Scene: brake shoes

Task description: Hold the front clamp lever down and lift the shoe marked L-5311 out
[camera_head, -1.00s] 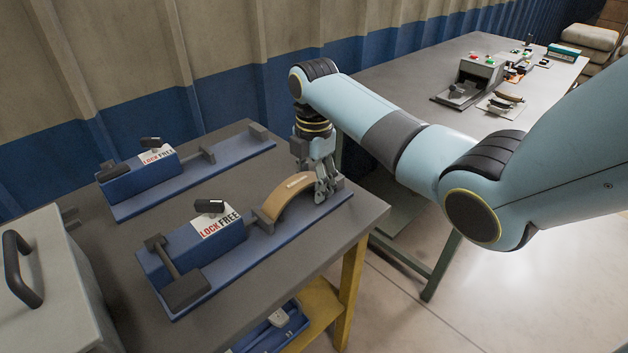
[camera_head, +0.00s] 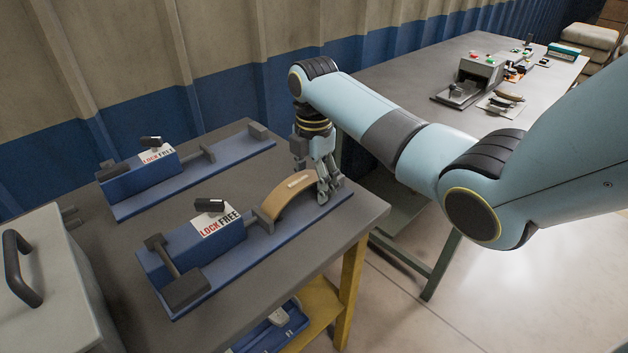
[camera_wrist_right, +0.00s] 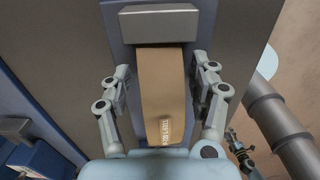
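My right gripper (camera_head: 329,194) is at the shoe's right end, pointing down. In the wrist view its open fingers (camera_wrist_right: 163,90) straddle the shoe, with gaps on both sides. The front clamp's grey lever with a square pad (camera_head: 186,289) lies on the near side of the fixture. A black knob (camera_head: 209,205) stands above the LOCK/FREE label (camera_head: 218,225). My left gripper is not in view.
A second blue fixture (camera_head: 190,184) without a shoe lies behind, near the wall. A grey case with a black handle (camera_head: 20,268) is at left. Another bench (camera_head: 420,75) with a grey device (camera_head: 470,82) stands at back right. The bench's right edge is close to my gripper.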

